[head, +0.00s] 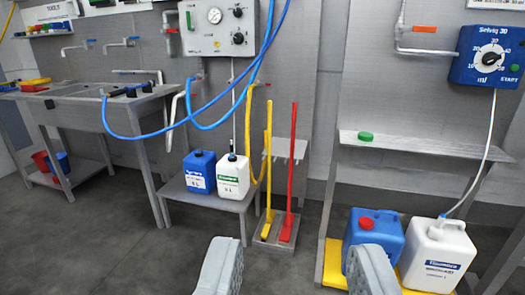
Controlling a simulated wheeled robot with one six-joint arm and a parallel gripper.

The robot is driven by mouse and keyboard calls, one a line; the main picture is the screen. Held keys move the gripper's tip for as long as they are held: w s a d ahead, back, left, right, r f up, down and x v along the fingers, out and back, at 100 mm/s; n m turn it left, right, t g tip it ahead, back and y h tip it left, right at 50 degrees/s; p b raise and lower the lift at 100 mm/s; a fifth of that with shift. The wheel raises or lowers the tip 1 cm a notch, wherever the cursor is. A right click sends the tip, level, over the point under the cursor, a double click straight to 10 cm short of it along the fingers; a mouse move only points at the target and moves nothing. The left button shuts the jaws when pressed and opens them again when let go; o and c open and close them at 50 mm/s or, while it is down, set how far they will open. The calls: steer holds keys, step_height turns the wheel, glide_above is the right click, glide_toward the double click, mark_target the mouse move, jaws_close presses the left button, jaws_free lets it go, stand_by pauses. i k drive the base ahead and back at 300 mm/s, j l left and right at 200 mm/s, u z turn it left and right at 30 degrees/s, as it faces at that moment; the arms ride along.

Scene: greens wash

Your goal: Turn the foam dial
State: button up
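A light grey wall box (190,35) at the top centre carries a pale round dial (215,15) and two dark round knobs or gauges, an upper one (238,12) and a lower one (238,38). A blue box (461,68) at the upper right carries a black and white dial (488,59) with numbers around it. No label I can read marks either as the foam dial. My gripper (296,245) is open and empty at the bottom, its two grey fingers wide apart. It is well short of both boxes.
A low grey stand (215,202) holds a blue can (199,171) and a white can (232,176). Yellow (267,170) and red (290,180) long-handled tools stand beside it. A blue hose (150,135) hangs to the sink (80,90). A grey rack shelf (420,148) stands right. The floor (120,240) is clear at left.

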mark_target(238, 38)
steer(key=i+j+u, duration=0.15)
steer(key=i+u, duration=0.2)
steer(key=i, duration=0.35)
steer(key=i+u, duration=0.3)
steer(key=i, duration=0.35)
steer(key=i+j+z, duration=0.35)
steer(key=i, duration=0.2)
steer(key=i+j+z, duration=0.7)
steer(key=i+j, duration=0.15)
steer(key=j, duration=0.3)
